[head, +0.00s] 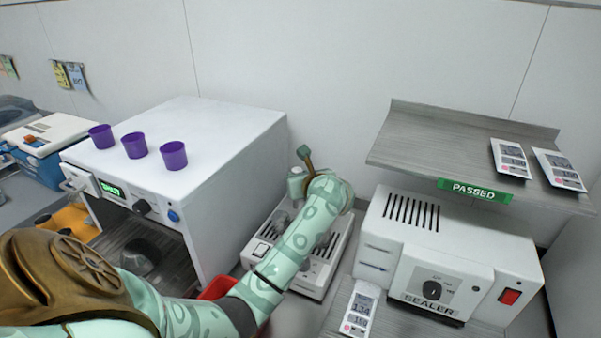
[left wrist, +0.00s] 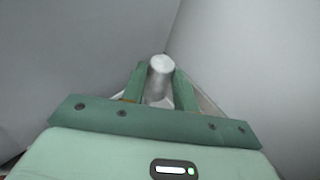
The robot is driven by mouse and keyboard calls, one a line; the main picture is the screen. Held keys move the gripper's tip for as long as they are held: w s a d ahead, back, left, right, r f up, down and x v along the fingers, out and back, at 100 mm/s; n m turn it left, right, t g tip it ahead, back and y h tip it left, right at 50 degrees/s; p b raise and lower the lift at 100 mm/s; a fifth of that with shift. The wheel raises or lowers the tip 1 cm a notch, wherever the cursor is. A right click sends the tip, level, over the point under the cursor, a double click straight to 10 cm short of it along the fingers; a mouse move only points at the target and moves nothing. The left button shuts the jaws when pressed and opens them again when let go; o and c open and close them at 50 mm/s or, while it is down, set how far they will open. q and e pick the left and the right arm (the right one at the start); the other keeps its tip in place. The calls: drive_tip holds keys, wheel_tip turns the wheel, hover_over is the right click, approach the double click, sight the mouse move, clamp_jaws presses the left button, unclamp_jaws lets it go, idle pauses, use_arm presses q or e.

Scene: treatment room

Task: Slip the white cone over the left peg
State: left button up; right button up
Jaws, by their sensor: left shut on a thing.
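My left arm reaches in from the lower left in the head view. My left gripper (left wrist: 159,88) is shut on the white cone (left wrist: 160,70), whose pale grey, rounded form shows between the two green fingers in the left wrist view. In the head view a dark green part of the gripper (head: 306,157) sticks up beyond my wrist, above the white vented unit (head: 262,252). My wrist and forearm cover much of that unit. I cannot clearly make out the left peg or the gap between it and the cone. My right gripper is in neither view.
A large white oven-like box (head: 225,135) with purple cups (head: 174,155) on top stands left of the vented unit. The white sealer (head: 450,255) stands to the right, under a grey shelf (head: 440,145) bearing pouches (head: 510,158). The wall is close behind.

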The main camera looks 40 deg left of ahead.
use_arm(q)
drive_tip(key=shift+w+a+f, duration=0.1)
drive_tip(key=shift+a+f, duration=0.1)
drive_tip(key=shift+a, duration=0.1)
wheel_tip(320, 180, down, 4)
drive_tip(key=b, duration=0.3)
drive_tip(key=shift+f, duration=0.1)
drive_tip(key=shift+f+b, duration=0.6)
drive_tip(key=shift+f, duration=0.1)
drive_tip(key=shift+d, duration=0.1)
idle(0.5)
drive_tip(key=shift+r+p, duration=0.5)
drive_tip(key=shift+r, duration=0.3)
drive_tip(key=shift+r, duration=0.1)
idle(1.0)
